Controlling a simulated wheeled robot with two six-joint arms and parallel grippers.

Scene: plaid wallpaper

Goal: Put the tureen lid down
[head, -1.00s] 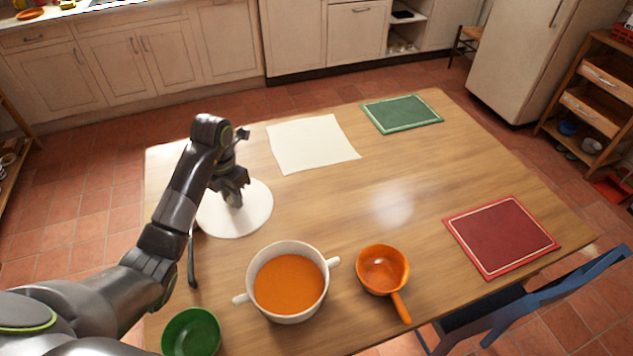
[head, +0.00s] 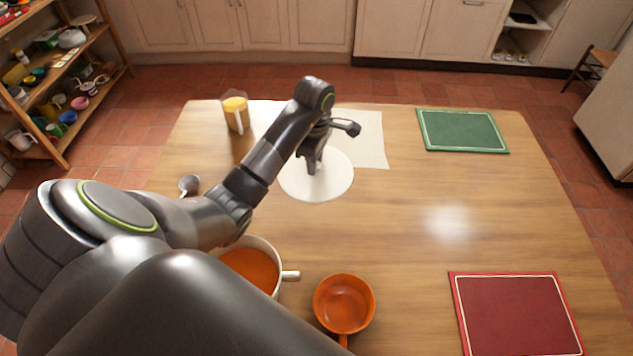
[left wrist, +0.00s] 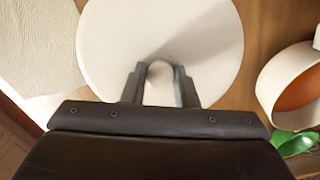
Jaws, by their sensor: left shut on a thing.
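The tureen lid (head: 334,185) is a round white disc at the middle-left of the table. My left gripper (head: 313,166) points down and is shut on its knob. In the left wrist view the knob (left wrist: 160,72) sits between the two fingers, over the lid (left wrist: 110,45). I cannot tell whether the lid touches the table. The white tureen (head: 270,248) holds orange soup (head: 250,268) and is partly hidden by my left arm; it also shows in the left wrist view (left wrist: 275,75). My right gripper is not in view.
A cream cloth (head: 370,140) lies behind the lid. A yellow-filled jug (head: 237,115) stands at the back left. An orange pan (head: 344,303) is in front, with a red mat (head: 515,315) and a green mat (head: 462,130) to the right. The table's middle right is clear.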

